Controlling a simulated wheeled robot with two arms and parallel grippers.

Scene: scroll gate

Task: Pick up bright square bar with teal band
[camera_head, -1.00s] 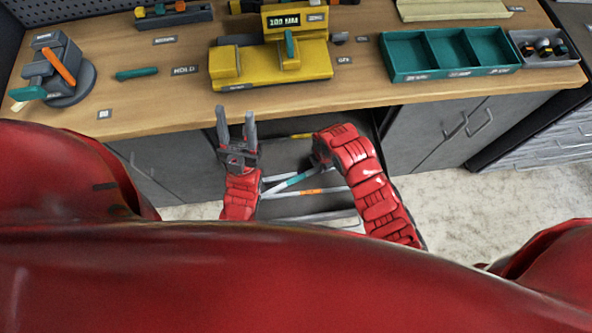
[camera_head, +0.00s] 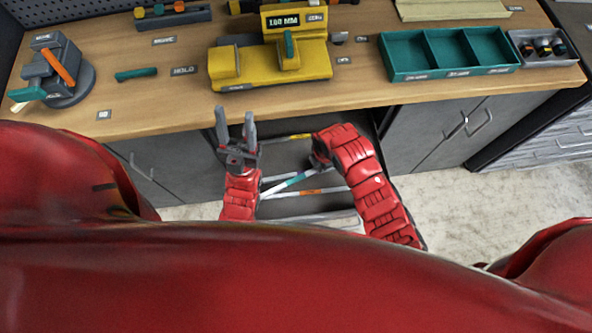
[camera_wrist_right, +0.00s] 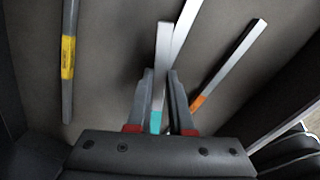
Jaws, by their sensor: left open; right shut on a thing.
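The bright bar with the teal band (camera_head: 294,182) lies slantwise in the open drawer below the bench. In the right wrist view, its teal band (camera_wrist_right: 155,122) sits between the fingers of my right gripper (camera_wrist_right: 160,88), which is shut on it. Whether the bar is clear of the drawer floor, I cannot tell. My left gripper (camera_head: 236,122) is open and empty, pointing up at the bench's front edge.
A bar with an orange band (camera_wrist_right: 197,102) lies close to the right of the held bar; one with a yellow band (camera_wrist_right: 68,60) lies further left. Another pale bar (camera_wrist_right: 186,22) is just behind. The bench edge (camera_head: 150,125) overhangs the drawer.

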